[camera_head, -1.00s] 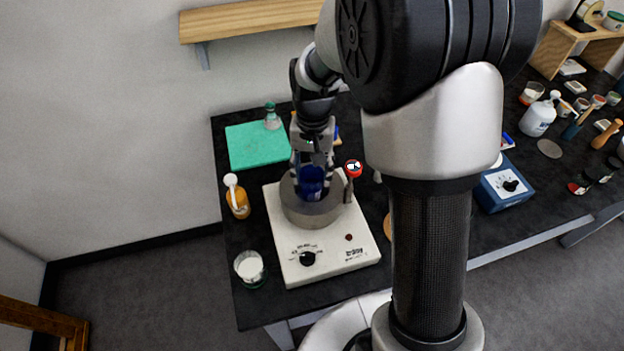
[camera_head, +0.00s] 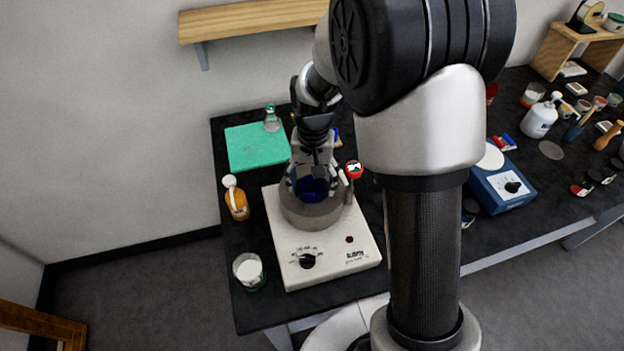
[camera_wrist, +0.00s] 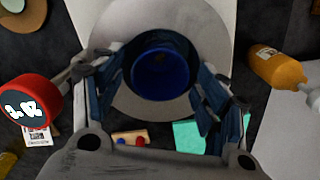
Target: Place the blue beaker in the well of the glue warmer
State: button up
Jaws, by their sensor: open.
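The blue beaker (camera_head: 312,189) sits inside the round grey well of the glue warmer (camera_head: 330,254), a white box with a dial on its front. In the wrist view the beaker (camera_wrist: 163,75) shows upright from above, surrounded by the pale well (camera_wrist: 118,85). My gripper (camera_head: 311,182) points down over the well. In the wrist view its open fingers (camera_wrist: 162,85) stand on either side of the beaker. Whether a finger still touches the beaker I cannot tell. The beaker's base is hidden inside the well.
An orange bottle (camera_head: 237,199) and a glass of white stuff (camera_head: 249,271) stand left of the warmer. A red round object (camera_head: 354,170) is close at its right. A green mat (camera_head: 257,146) lies behind. A blue device (camera_head: 502,183) stands farther right.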

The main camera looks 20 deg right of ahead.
jog(key=shift+r, duration=0.1)
notch_tip(320, 180, up, 12)
jog(key=p, duration=0.4)
jog(key=s+r+n+t, duration=0.2)
jog(key=s+r, duration=0.7)
jog(key=s, duration=0.1)
jog(key=s+r+n+t, duration=0.1)
jog(key=s+n+t, duration=0.1)
jog(key=s, duration=1)
jog(key=shift+r+n+t, duration=0.15)
jog(key=shift+n+t, duration=0.15)
jog(key=shift+t, duration=0.1)
jog(key=shift+b, duration=0.3)
jog(key=shift+s+f+b, duration=0.1)
jog(key=shift+f+b, duration=0.65)
